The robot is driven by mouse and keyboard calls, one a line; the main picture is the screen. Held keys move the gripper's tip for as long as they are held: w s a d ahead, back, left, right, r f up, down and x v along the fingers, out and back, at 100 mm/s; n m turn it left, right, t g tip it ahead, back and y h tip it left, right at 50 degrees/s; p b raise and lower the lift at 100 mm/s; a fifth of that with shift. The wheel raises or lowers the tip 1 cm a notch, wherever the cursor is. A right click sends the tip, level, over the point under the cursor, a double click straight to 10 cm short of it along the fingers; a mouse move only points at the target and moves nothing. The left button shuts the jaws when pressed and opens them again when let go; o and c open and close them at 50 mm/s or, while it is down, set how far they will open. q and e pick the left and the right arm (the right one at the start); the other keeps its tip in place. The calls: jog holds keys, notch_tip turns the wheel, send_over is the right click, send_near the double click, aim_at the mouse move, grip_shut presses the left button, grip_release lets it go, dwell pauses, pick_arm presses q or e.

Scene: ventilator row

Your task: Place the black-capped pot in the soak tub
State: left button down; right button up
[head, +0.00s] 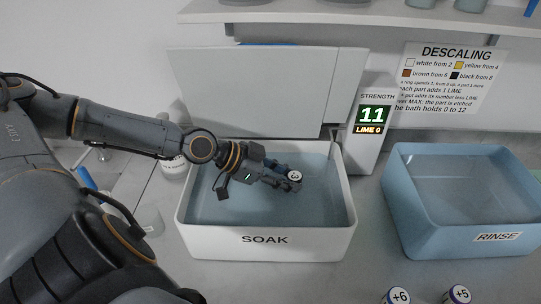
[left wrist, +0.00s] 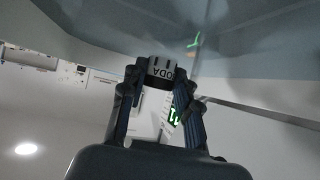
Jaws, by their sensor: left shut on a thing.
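My left gripper (head: 287,180) reaches in from the left over the white soak tub (head: 265,240), which is labelled SOAK and holds bluish liquid. It is shut on a small pot (head: 295,176) with a white number disc, seemingly a 3, and a dark rim. In the left wrist view the pot (left wrist: 161,68) sits between the fingers, with a dark band and letters reading "ODA". The pot is over the liquid; I cannot tell whether it touches the surface. My right gripper is not in view.
A blue rinse tub (head: 455,250) stands at the right. Pots marked +6 (head: 398,297) and +5 (head: 459,294) stand at the front edge. A strength display (head: 371,115) reads 11, LIME 0. A grey panel (head: 255,90) stands behind the soak tub.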

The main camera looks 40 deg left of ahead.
pick_arm(q)
send_over(285, 213)
notch_tip(285, 213, down, 6)
jog(key=shift+r, duration=0.1)
notch_tip(285, 213, down, 4)
jog(key=shift+f, duration=0.2)
jog(key=shift+f+b, duration=0.2)
jog(key=shift+b, duration=0.15)
jog(key=c, duration=1)
grip_release()
jog(key=shift+r, duration=0.1)
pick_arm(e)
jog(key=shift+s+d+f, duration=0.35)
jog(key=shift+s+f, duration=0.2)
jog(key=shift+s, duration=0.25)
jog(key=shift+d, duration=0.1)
